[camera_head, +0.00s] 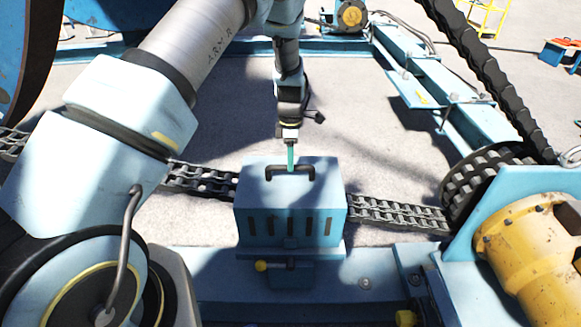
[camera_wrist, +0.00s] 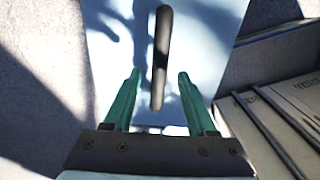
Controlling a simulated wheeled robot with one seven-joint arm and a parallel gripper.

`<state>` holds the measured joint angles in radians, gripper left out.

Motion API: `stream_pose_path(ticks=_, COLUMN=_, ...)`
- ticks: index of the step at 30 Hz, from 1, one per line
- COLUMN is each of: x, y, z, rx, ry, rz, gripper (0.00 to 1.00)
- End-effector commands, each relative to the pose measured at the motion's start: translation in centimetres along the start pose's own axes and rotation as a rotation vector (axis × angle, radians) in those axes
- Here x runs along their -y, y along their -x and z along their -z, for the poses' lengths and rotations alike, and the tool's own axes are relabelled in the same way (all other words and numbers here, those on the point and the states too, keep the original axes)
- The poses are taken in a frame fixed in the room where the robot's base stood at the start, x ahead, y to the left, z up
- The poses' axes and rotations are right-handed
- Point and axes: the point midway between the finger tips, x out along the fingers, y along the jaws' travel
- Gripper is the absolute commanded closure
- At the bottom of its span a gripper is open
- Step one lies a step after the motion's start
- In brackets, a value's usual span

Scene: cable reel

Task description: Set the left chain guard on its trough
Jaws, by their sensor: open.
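The chain guard (camera_head: 290,212), a light blue box with dark slots in its front, sits upright over the chain line on a blue ledge (camera_head: 333,252), which appears to be its trough. How closely its lower edge fits there I cannot tell. A black bar handle (camera_head: 269,172) stands on its top. My gripper (camera_head: 291,160) is at this handle, pointing down. In the wrist view, the open teal fingers (camera_wrist: 160,74) stand on either side of the handle, with gaps visible on both sides. The guard's pale top (camera_wrist: 215,45) lies behind them.
A dark chain (camera_head: 400,213) runs out from both sides of the guard, to a sprocket (camera_head: 478,185) at the right. A yellow motor (camera_head: 535,255) stands at the lower right. A yellow-knobbed latch (camera_head: 262,266) is below the guard. The floor behind is open.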

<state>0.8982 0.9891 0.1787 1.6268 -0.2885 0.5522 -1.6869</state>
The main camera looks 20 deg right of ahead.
Motion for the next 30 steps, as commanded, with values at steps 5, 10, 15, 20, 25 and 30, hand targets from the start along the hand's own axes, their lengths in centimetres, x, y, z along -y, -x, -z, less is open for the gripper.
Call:
stream_pose_path(ticks=5, x=-0.1, y=3.9, z=-0.1, rx=0.001, ry=-0.001, rz=-0.006, gripper=0.43)
stream_pose_path(ticks=10, x=-0.1, y=7.0, z=-0.1, rx=0.001, ry=-0.001, rz=-0.004, gripper=0.43)
stream_pose_path(ticks=15, x=0.0, y=8.6, z=0.0, rx=0.000, ry=-0.001, rz=-0.001, gripper=0.43)
stream_pose_path(ticks=20, x=0.0, y=9.1, z=0.0, rx=-0.001, ry=0.000, rz=0.000, gripper=0.43)
stream_pose_path(ticks=25, x=0.2, y=9.8, z=1.6, rx=0.004, ry=-0.027, rz=-0.004, gripper=0.43)
stream_pose_path(ticks=30, x=2.7, y=13.1, z=10.0, rx=0.020, ry=-0.218, rz=-0.026, gripper=0.43)
